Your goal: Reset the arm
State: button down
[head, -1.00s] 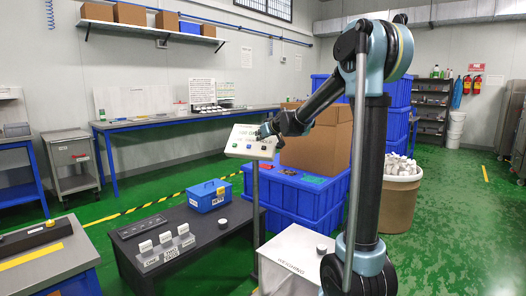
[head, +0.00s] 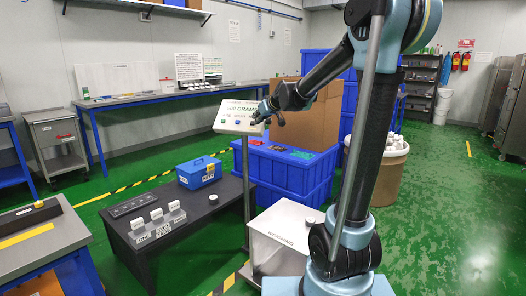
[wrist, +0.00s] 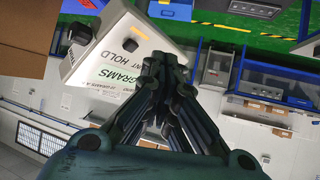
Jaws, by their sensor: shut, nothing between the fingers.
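My gripper (head: 274,111) is at the end of my raised arm, just right of a grey display panel on a post. In the wrist view my gripper (wrist: 160,62) has its dark fingers together, with nothing between them. Whether the fingertips touch the panel I cannot tell.
A low dark table (head: 128,245) holds a blue toolbox (head: 199,172) and a rack of white-topped blocks (head: 158,228). A pale metal box (head: 286,240) stands before my arm. Blue crates (head: 290,172) and a cardboard box (head: 318,122) stand behind. Green floor is open at right.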

jog(key=s+d+f+m+g+h, duration=0.2)
jog(key=s+d+f, duration=0.5)
jog(key=s, duration=0.7)
jog(key=s+d+f+m+g+h, duration=0.2)
jog(key=s+d+f, duration=0.6)
jog(key=s, duration=0.7)
jog(key=s+d+f+m+g+h, duration=0.2)
jog(key=s+d+f, duration=0.5)
jog(key=s, duration=0.8)
jog(key=shift+d+f+m+g, duration=0.2)
jog(key=shift+f+m+g, duration=0.2)
jog(key=shift+f+g, duration=0.4)
jog(key=shift+s, duration=0.1)
